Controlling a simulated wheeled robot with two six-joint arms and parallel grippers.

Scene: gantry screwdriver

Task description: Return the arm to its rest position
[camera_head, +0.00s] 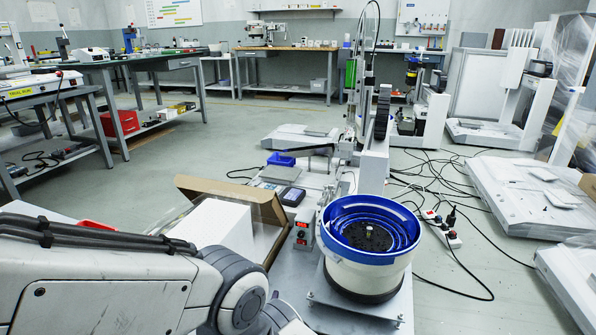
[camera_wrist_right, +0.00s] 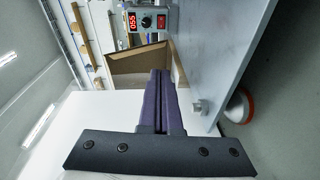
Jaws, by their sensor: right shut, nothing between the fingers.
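My right gripper (camera_wrist_right: 159,76) shows in the right wrist view, its two dark purple fingers pressed together with nothing between them. The fingers point toward the open cardboard box and the small control box with a red display. In the head view, one of my white arm links (camera_head: 110,275) reaches in from the lower left and bends down at a grey joint near the bottom edge. No gripper fingers can be made out there. My left gripper is not seen.
A blue-rimmed feeder bowl (camera_head: 366,255) stands on a metal base plate. The control box (camera_head: 302,233) and an open cardboard box (camera_head: 270,215) with white contents are beside it. A gantry column (camera_head: 375,135) rises behind. Cables (camera_head: 460,185) lie on the floor at right.

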